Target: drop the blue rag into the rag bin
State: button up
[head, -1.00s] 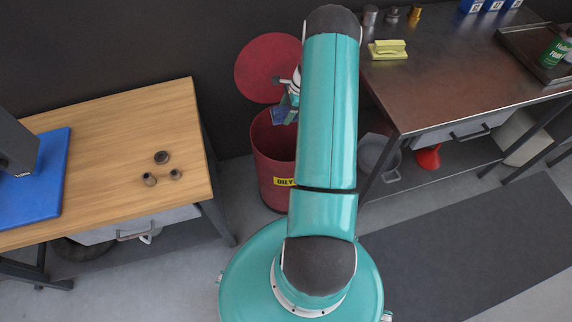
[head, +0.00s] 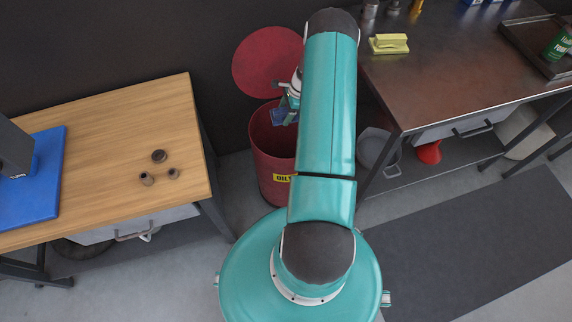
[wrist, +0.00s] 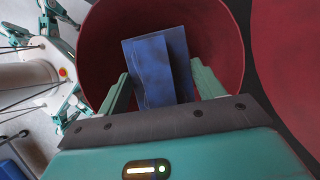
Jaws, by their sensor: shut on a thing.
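The blue rag (wrist: 158,68) is a folded dark-blue cloth between the fingers of my gripper (wrist: 162,88) in the wrist view. My gripper is shut on it. In the head view the rag (head: 279,116) shows partly beside my arm, at the mouth of the rag bin. The red rag bin (head: 268,160) stands on the floor between the two tables, with a yellow label, partly hidden by my arm. Its round red lid (head: 262,62) is raised behind it. In the wrist view the bin's opening (wrist: 215,40) surrounds the rag, and the dark red inside shows beyond it.
A wooden table (head: 100,140) with small round parts and a blue mat (head: 38,185) is on the left. A dark metal bench (head: 450,75) with a yellow brush (head: 389,43) is on the right. A grey bucket (head: 377,148) and red funnel (head: 429,152) sit beneath it.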

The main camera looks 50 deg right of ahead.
jog(key=shift+f, duration=0.15)
jog(key=o, duration=1)
jog(key=shift+o, duration=0.2)
jog(key=v, duration=1.3)
jog(key=shift+d+r, duration=0.2)
jog(key=shift+r, duration=0.15)
